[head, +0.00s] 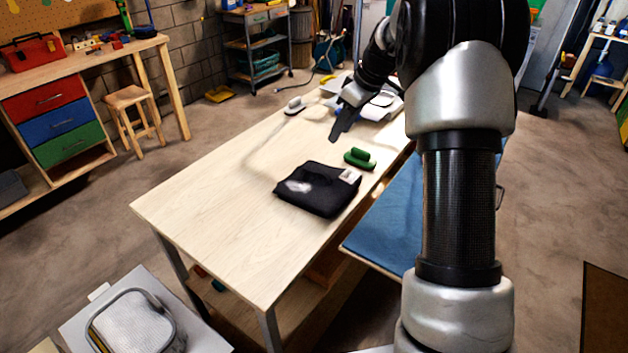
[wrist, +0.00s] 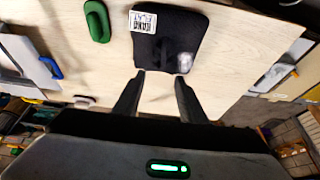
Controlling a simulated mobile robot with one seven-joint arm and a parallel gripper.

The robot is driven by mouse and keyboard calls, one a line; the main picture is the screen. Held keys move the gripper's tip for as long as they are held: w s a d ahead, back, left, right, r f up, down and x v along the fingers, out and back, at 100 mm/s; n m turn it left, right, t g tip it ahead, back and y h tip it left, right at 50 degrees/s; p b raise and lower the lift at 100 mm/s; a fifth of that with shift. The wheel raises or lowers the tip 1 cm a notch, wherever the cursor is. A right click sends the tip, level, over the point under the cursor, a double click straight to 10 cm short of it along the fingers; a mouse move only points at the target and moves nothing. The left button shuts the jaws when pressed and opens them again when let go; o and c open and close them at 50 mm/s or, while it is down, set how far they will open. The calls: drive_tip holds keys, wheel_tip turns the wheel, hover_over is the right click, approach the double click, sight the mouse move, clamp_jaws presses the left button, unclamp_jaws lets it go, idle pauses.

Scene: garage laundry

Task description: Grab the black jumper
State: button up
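The black jumper (head: 318,190) lies folded on the light wooden table (head: 225,200), with a white printed label at one corner and a pale patch on top. In the wrist view the jumper (wrist: 170,60) lies ahead of the fingertips, label at its upper left. My gripper (head: 344,124) is above the table on the far side of the jumper, fingers pointing down. In the wrist view my gripper (wrist: 157,84) has its two black fingers spread apart with nothing held between them. The fingertips appear close to the jumper's near edge; contact cannot be told.
A green-handled brush (head: 360,158) lies beside the jumper. A pale brush with a dark handle (head: 294,106) lies farther back. White items (head: 378,106) sit behind my gripper. A blue padded surface (head: 385,215) runs along the table's right side. The table's left half is clear.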

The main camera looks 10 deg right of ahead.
hover_over(316, 170)
drive_tip(key=s+d, duration=0.2)
drive_tip(key=d, duration=0.1)
drive_tip(key=f, duration=1)
drive_tip(key=shift+w+a+f, duration=0.15)
drive_tip(key=shift+a, duration=0.1)
drive_tip(key=shift+a+f, duration=0.3)
drive_tip(key=shift+f, duration=0.2)
drive_tip(key=x, duration=0.4)
drive_tip(key=shift+a, duration=0.2)
clamp_jaws()
drive_tip(key=shift+r, duration=0.1)
